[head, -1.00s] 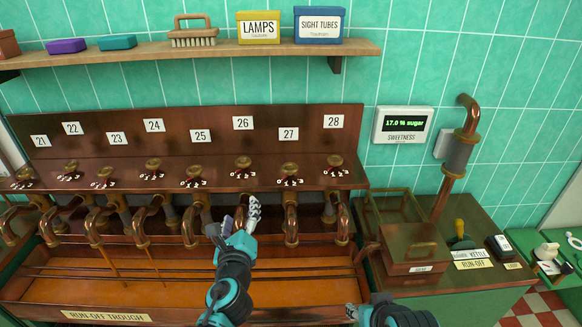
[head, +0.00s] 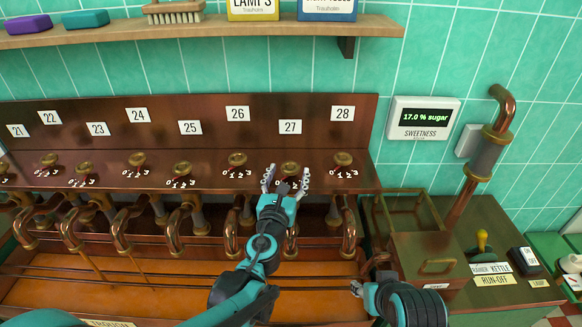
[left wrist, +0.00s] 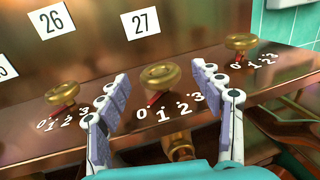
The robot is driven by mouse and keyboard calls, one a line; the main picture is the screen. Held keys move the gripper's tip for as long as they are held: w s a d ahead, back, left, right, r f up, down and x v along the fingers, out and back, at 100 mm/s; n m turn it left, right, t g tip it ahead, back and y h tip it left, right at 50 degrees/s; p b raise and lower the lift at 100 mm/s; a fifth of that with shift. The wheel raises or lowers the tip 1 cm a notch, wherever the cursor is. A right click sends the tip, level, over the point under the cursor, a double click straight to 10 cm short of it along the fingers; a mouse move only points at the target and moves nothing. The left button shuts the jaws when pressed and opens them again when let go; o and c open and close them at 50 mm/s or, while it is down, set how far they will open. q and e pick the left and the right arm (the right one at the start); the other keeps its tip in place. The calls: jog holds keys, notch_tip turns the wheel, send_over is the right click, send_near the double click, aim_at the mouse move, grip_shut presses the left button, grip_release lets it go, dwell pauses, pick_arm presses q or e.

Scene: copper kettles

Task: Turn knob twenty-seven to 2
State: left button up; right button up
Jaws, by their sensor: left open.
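Knob twenty-seven (head: 290,168) is a round brass knob on the copper ledge under the "27" label (head: 290,127). It also shows in the left wrist view (left wrist: 158,75). Its red pointer is turned toward the 0 end of its white 0-to-3 scale (left wrist: 170,112). My left gripper (head: 286,177) is open in front of the knob, with one finger on each side; in the left wrist view the fingers (left wrist: 160,78) appear apart from it. My right gripper (head: 356,288) is low at the bottom, right of the left arm; its finger opening is unclear.
Knob 26 (head: 237,159) and knob 28 (head: 342,159) stand close on either side. Bent copper spouts (head: 349,235) hang below the ledge over the trough (head: 170,295). A sweetness display (head: 424,118) reads 17.0 % sugar. A copper box (head: 425,255) stands at right.

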aim_at(297, 172)
pick_arm(q)
jog(key=w, duration=0.2)
jog(key=shift+w+d+f, duration=0.15)
jog(key=shift+w+d, duration=0.1)
jog(key=shift+w, duration=0.15)
jog(key=shift+w+b, duration=0.3)
jog(key=shift+w, duration=0.15)
jog(key=c, duration=1.2)
jog(key=shift+d+y, duration=0.15)
jog(key=shift+y, duration=0.15)
jog(key=shift+n+y, duration=0.8)
jog(key=shift+y, duration=0.1)
jog(key=n+y, duration=0.3)
jog(key=y, duration=0.2)
jog(key=n+g+y, duration=0.2)
jog(key=y, duration=0.1)
jog(key=n+g+y, duration=0.1)
jog(key=n+y, duration=0.2)
jog(key=y, duration=0.1)
jog(key=shift+s+a+n+g+y+p, duration=0.1)
jog(key=shift+a+n+g+y+p, duration=0.1)
jog(key=shift+n+g+y+p, duration=0.15)
